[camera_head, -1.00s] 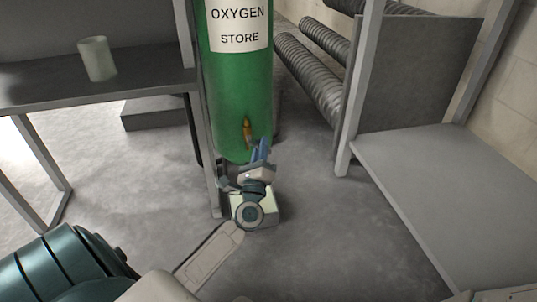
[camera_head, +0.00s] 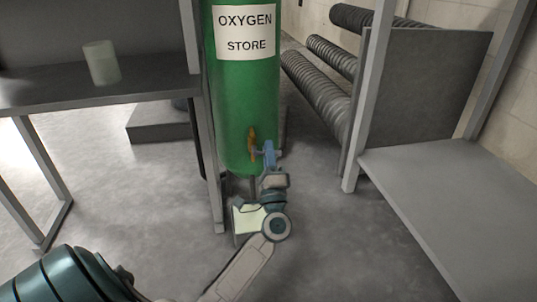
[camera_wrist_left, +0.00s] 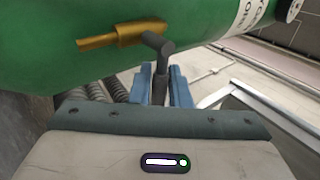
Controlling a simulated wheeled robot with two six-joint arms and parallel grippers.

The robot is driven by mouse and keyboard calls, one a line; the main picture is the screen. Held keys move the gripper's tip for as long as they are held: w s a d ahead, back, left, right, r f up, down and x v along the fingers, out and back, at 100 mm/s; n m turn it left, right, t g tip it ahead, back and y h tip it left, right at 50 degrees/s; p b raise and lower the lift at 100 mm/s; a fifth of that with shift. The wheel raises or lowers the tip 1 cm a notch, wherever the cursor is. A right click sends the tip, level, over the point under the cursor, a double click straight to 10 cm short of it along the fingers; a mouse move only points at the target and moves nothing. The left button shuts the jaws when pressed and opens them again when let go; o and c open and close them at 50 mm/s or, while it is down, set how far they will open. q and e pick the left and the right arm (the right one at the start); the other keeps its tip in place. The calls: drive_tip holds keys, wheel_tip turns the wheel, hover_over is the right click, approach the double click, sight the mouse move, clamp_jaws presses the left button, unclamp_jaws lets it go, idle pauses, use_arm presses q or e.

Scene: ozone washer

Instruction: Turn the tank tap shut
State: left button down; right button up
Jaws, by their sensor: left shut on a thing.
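The green oxygen tank (camera_head: 240,100), labelled "OXYGEN STORE", stands upright at the centre. A brass tap (camera_head: 252,141) sticks out low on its front. In the left wrist view the brass tap (camera_wrist_left: 115,36) has a dark grey handle (camera_wrist_left: 158,45) running from it down between the blue fingers. My left gripper (camera_head: 269,150) is at the tap, just right of the brass body in the head view. In the left wrist view the left gripper (camera_wrist_left: 163,85) is shut on the tap handle, whose lower part is between the fingers. My right gripper is not in view.
A grey table (camera_head: 130,92) with a pale cup (camera_head: 102,63) is at left. A grey shelf (camera_head: 440,180) and ribbed hoses (camera_head: 318,85) are at right.

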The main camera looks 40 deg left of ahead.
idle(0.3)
use_arm(q)
drive_tip(key=c, duration=1.4)
unclamp_jaws()
drive_tip(key=shift+m, duration=0.3)
